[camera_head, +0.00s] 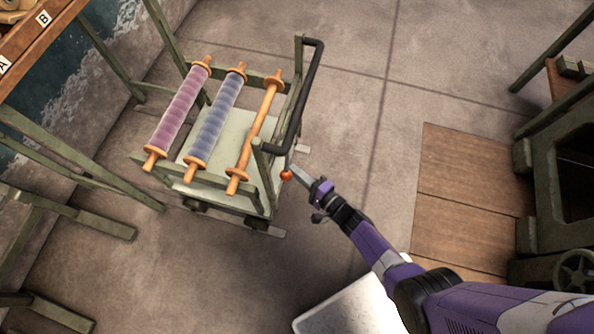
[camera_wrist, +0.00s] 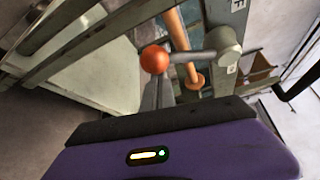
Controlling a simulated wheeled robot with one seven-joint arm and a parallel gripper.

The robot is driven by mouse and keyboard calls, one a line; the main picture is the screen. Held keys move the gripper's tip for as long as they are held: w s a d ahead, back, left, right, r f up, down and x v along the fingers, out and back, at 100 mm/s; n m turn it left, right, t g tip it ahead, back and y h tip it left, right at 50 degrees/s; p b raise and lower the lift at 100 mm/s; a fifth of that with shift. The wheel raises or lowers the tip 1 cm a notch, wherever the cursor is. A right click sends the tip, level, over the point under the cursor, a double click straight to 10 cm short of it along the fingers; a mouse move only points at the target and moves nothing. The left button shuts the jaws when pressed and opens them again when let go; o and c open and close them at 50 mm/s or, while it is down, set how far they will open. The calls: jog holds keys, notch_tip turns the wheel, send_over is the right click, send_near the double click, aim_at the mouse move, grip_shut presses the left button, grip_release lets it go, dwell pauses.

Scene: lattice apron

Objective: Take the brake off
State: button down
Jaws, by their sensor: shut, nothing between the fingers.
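The brake lever ends in an orange ball knob (camera_head: 286,175), low at the near right corner of a green cart (camera_head: 225,198). In the wrist view the ball knob (camera_wrist: 155,59) sits on a grey rod running right to a round pivot (camera_wrist: 229,45), with a letter F on the post beside it. My gripper (camera_head: 297,171) is at the knob, its fingers shut with nothing between them. In the wrist view the finger tips (camera_wrist: 158,88) show just below the ball, close to or touching it; I cannot tell which.
The cart carries a pink roll (camera_head: 180,108), a blue roll (camera_head: 216,115) and a bare wooden roller (camera_head: 257,130). Its black handle (camera_head: 304,95) rises near my gripper. Green frames stand left and right. Open floor lies behind the cart.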

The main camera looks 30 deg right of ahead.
jog(key=f+p+v, duration=0.1)
jog(key=p+v, duration=0.1)
jog(key=v, duration=0.5)
jog(key=shift+s+r, duration=0.45)
jog(key=shift+r, duration=0.05)
jog(key=shift+d, duration=0.15)
